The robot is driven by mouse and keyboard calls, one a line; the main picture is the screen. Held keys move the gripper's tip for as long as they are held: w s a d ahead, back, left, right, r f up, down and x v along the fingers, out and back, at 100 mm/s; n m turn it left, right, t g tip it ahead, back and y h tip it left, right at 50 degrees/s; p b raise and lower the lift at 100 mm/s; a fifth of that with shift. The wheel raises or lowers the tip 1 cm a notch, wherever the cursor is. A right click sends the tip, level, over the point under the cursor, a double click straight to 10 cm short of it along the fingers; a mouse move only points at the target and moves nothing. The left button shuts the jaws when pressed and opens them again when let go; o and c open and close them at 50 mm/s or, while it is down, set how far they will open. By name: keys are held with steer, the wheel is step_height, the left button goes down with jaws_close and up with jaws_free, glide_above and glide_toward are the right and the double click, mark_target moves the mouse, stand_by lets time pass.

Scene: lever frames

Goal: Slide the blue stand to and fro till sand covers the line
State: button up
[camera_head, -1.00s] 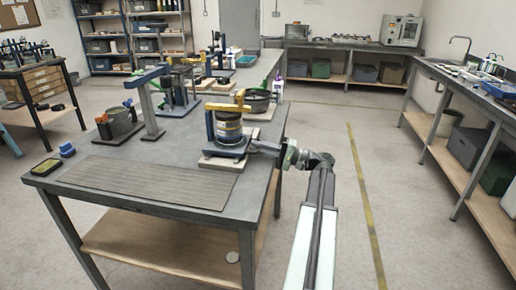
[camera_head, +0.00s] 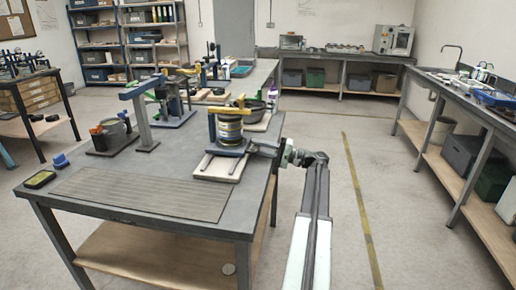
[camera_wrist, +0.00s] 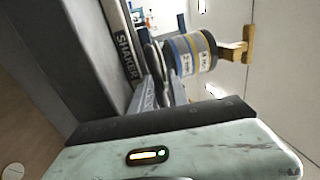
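The blue stand (camera_head: 229,150) carries an upright stack of round sieves (camera_head: 230,128) with a yellow clamp bar (camera_head: 230,110) on top. It sits toward the far end of a pale base (camera_head: 216,175), with two dark rails bare in front of it. The wrist view shows the stack (camera_wrist: 190,56) sideways, with blue and yellow bands and white labels, and a strip marked SHAKER (camera_wrist: 126,55). My gripper (camera_head: 256,146) reaches the stand's right side; its grey fingers (camera_wrist: 161,88) point at it. Their tips are hard to make out. I cannot make out sand or a line.
A ribbed grey mat (camera_head: 140,195) lies on the table's front. A black-and-yellow tray (camera_head: 40,179), a small blue block (camera_head: 60,160) and a grey post stand (camera_head: 140,118) are at the left. A dark bowl (camera_head: 250,111) stands close behind the sieves.

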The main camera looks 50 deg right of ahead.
steer(key=b+v, duration=0.1)
steer(key=v, duration=0.7)
steer(key=shift+o, duration=0.3)
